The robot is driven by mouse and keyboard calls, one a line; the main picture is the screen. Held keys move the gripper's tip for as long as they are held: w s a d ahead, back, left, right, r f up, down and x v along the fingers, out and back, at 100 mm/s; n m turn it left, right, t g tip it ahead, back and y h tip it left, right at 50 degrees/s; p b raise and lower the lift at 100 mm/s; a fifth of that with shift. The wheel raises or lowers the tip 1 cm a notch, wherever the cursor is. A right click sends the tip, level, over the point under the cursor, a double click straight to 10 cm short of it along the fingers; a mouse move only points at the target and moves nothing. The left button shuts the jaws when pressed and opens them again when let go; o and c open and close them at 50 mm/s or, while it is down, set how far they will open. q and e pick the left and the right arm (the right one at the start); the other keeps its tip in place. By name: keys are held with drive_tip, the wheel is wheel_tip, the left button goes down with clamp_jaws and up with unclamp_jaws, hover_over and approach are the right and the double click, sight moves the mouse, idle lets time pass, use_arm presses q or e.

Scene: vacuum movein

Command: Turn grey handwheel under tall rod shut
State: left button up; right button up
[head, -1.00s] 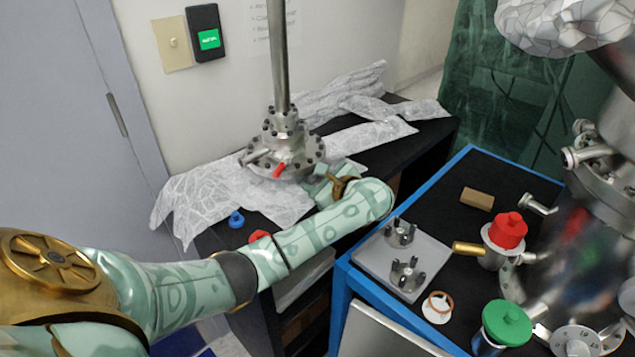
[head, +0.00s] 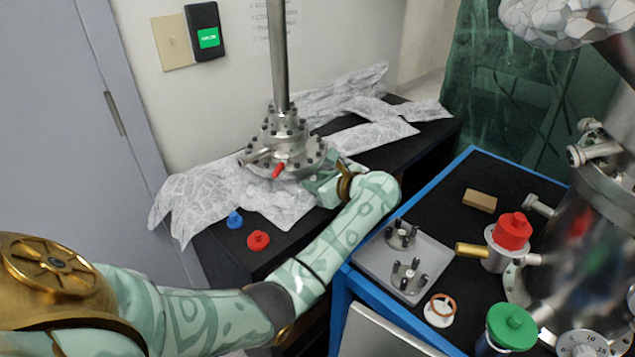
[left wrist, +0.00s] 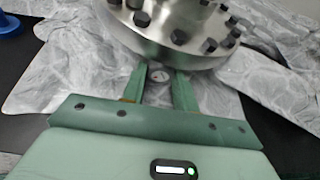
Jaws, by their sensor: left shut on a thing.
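The tall rod (head: 279,60) stands upright on a bolted steel flange body (head: 285,150) on the black bench. Its flange also shows in the left wrist view (left wrist: 165,40). My left gripper (head: 322,184) is low at the flange's right side in the head view. In the left wrist view its two green fingers (left wrist: 160,78) reach to the flange's lower edge, on either side of a small round grey piece, the grey handwheel (left wrist: 160,75). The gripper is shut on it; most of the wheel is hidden. My right gripper is not in view.
Crumpled foil (head: 375,138) lies around the base. A blue-edged cart (head: 345,275) with parts stands close at my arm's right.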

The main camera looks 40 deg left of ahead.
use_arm(q)
drive_tip(key=shift+w+m+g, duration=0.1)
drive_tip(key=shift+m+g, duration=0.8)
drive_tip(key=shift+m, duration=0.4)
drive_tip(key=o, duration=0.7)
drive_tip(key=p+v, duration=0.2)
drive_tip(key=v, duration=1.4)
drive_tip(key=shift+d, duration=0.3)
drive_tip(key=shift+w+f, duration=0.1)
